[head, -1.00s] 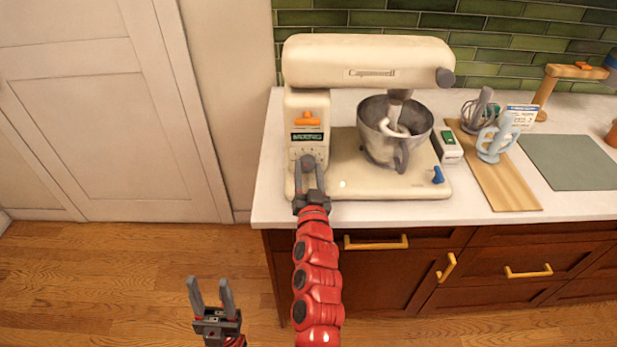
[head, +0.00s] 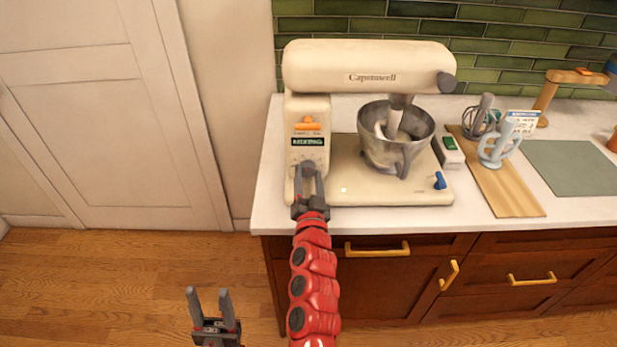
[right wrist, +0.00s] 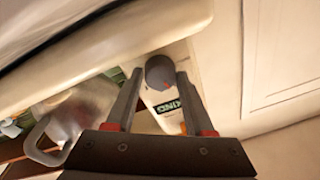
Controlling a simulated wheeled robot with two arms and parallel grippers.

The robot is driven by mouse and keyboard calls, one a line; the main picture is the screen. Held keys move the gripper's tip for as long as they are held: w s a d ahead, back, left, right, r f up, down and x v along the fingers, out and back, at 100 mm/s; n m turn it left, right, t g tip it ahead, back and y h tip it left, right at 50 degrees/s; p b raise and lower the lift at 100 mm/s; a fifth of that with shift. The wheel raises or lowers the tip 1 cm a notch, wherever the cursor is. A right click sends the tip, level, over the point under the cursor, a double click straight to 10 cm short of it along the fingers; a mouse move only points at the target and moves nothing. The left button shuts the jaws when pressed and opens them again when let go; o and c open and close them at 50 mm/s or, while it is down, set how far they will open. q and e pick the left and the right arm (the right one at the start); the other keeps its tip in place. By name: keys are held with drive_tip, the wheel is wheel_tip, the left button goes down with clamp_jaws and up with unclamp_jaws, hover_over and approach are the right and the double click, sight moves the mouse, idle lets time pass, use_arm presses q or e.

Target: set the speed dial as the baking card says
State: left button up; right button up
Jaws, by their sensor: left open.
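The cream stand mixer (head: 366,66) stands on the white counter. Its grey speed dial (head: 308,167) is low on the front of its column, under a green-lit display (head: 308,142) that seems to read MIXING. My right gripper (head: 309,175) has its fingers on both sides of the dial, seemingly closed on it; the right wrist view shows the dial (right wrist: 160,72) between the fingertips. The dial's marks are too small to read. A white card with a blue header (head: 522,121), perhaps the baking card, stands at the right, its text unreadable. My left gripper (head: 207,292) is open and empty, low over the floor.
A steel bowl (head: 378,151) sits under the mixer head. An orange lever (head: 307,123) is above the display, and a blue knob (head: 440,181) is on the base. A grey-green mat (head: 573,167) lies right.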

drive_tip(key=o, duration=0.3)
drive_tip(key=shift+o, duration=0.2)
drive_tip(key=shift+s+a+f, duration=0.1)
drive_tip(key=shift+s+f, duration=0.1)
drive_tip(key=shift+s, duration=0.35)
drive_tip(key=s+f, duration=0.1)
drive_tip(key=s, duration=1.5)
drive_tip(key=shift+d+f+b, duration=0.3)
drive_tip(key=shift+d+b, duration=0.15)
